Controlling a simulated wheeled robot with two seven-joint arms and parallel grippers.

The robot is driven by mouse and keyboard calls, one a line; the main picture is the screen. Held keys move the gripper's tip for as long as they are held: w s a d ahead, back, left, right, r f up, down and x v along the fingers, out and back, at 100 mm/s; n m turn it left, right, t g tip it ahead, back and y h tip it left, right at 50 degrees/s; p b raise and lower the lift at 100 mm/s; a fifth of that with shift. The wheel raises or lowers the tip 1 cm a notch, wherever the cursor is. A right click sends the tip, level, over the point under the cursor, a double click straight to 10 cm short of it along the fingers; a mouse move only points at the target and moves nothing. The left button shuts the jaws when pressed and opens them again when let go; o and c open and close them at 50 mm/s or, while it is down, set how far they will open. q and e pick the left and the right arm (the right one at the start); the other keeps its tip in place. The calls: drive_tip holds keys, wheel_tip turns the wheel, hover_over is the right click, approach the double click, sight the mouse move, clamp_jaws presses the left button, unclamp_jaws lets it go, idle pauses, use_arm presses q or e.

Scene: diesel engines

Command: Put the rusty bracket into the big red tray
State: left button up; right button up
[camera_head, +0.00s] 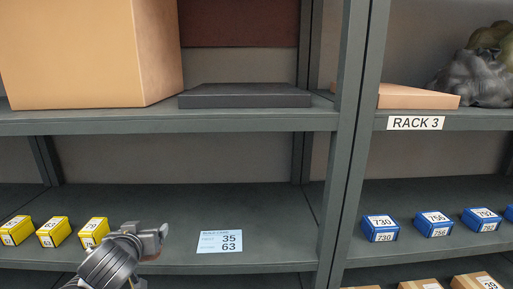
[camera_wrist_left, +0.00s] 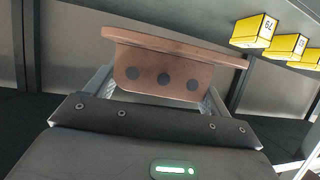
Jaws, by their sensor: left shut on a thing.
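My left gripper (camera_head: 150,240) reaches in from the bottom left of the head view, in front of the lower shelf. In the left wrist view it is shut on the rusty bracket (camera_wrist_left: 163,84), a reddish-brown angled piece with a wide flange and a plate with 3 dark holes. The bracket sits between the two grey fingers, which it partly hides. In the head view the bracket is small and hard to make out at the gripper's tip. I cannot make out a big red tray. My right gripper is not in view.
Yellow boxes (camera_head: 53,232) stand left on the lower shelf, near my gripper; blue boxes (camera_head: 380,228) stand right of the post (camera_head: 353,130). A card (camera_head: 220,241) lies between. Above are a large carton (camera_head: 85,50), a dark flat box (camera_head: 245,96) and a dark red panel (camera_head: 240,22).

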use_arm(q)
drive_tip(key=s+d+r+m+h, duration=0.2)
drive_tip(key=s+d+r+h, duration=0.15)
drive_tip(key=d, duration=0.35)
wheel_tip(320, 180, down, 14)
drive_tip(key=w+y+b, duration=0.1)
drive_tip(key=b, duration=1.3)
drive_tip(key=shift+f, duration=0.15)
drive_tip(key=f, duration=0.2)
drive_tip(key=s+f, duration=0.1)
drive_tip(key=f, duration=0.2)
drive_tip(key=shift+s+a+f, duration=0.1)
drive_tip(key=shift+s+f, duration=0.2)
